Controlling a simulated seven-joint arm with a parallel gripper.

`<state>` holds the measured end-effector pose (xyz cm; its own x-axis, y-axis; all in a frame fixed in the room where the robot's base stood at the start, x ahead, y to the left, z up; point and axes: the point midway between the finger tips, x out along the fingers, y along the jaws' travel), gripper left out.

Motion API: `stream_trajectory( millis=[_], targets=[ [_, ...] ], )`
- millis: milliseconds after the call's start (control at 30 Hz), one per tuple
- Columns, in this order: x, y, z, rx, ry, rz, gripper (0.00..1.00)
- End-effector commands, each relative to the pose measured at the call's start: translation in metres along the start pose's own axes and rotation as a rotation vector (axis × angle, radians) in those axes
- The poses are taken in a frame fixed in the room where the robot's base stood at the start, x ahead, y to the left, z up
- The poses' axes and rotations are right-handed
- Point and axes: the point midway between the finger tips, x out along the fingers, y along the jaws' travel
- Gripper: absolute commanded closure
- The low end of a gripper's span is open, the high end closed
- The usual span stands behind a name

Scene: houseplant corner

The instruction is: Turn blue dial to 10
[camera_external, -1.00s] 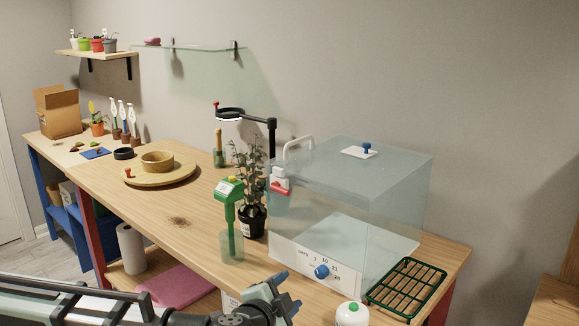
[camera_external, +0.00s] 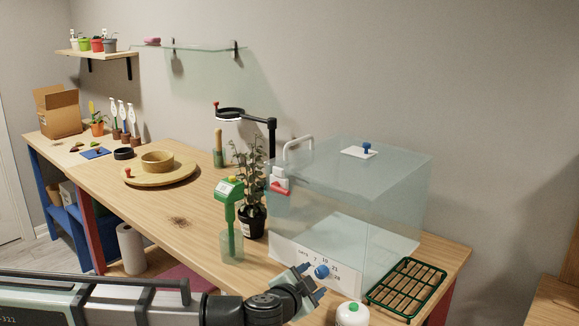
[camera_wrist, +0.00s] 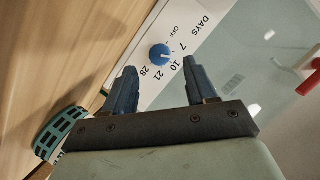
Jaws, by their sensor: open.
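The blue dial (camera_external: 321,271) is on the white front panel of a clear glass box. In the wrist view, the dial (camera_wrist: 160,55) has OFF, 7, 10, 21 and 28 printed around it beside the word DAYS. Its pointer mark is too small to read surely. My gripper (camera_external: 314,282) is open and empty, just in front of the panel at the dial's lower left. In the wrist view my gripper (camera_wrist: 160,67) has its two blue fingers spread, with the dial seen between and a little beyond the tips. Contact with the dial does not show.
The clear glass box (camera_external: 385,190) stands on the wooden bench (camera_external: 178,222). A green rack (camera_external: 408,286) lies to the right and a white bottle (camera_external: 352,314) stands in front. A green tool in a clear cup (camera_external: 231,245) and a potted plant (camera_external: 250,222) stand to the left.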

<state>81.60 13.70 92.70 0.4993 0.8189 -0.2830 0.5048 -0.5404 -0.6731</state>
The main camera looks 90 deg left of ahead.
Motion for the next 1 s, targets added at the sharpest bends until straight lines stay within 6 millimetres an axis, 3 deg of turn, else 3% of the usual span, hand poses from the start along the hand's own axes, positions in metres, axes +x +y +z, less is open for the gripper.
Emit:
stream_trajectory(
  millis=[100,300,700,1000],
  targets=[
    [0.018,0.000,-0.001,0.000,-0.001,-0.001,0.44],
    [0.035,0.000,0.000,0.001,0.000,0.000,0.44],
    [0.039,0.000,0.000,0.001,0.000,0.000,0.44],
    [0.039,0.000,0.000,0.001,0.000,0.000,0.71]
  ],
)
